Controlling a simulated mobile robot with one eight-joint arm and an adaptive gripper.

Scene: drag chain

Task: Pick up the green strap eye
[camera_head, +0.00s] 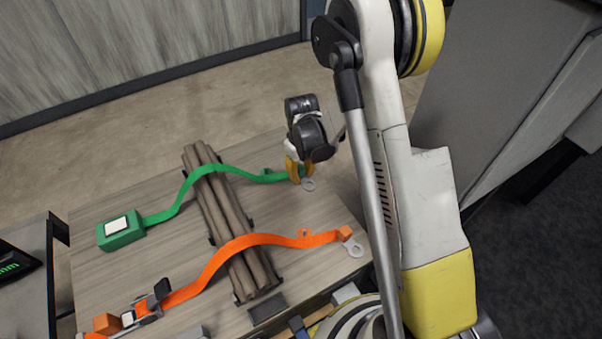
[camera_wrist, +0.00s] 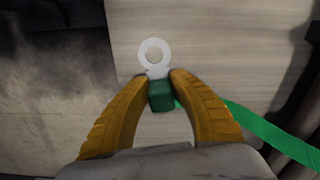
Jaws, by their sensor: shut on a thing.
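The green strap (camera_head: 230,168) runs from a green box (camera_head: 120,231) over a bundle of brown bars to its eye end at the right. The strap eye is a pale metal ring (camera_head: 309,185) fixed to a green block. In the wrist view the ring (camera_wrist: 154,54) points away from me, and the green block (camera_wrist: 161,95) sits between my two yellow fingertips. My gripper (camera_wrist: 160,84) is shut on this block just behind the ring. In the head view my gripper (camera_head: 297,172) is low at the table's far right, and its fingers partly hide the block.
The brown bars (camera_head: 228,215) lie across the wooden table (camera_head: 170,290). An orange strap (camera_head: 225,258) crosses them nearer to me, with its own metal eye (camera_head: 353,247) at the right. The table top between the two eyes is clear.

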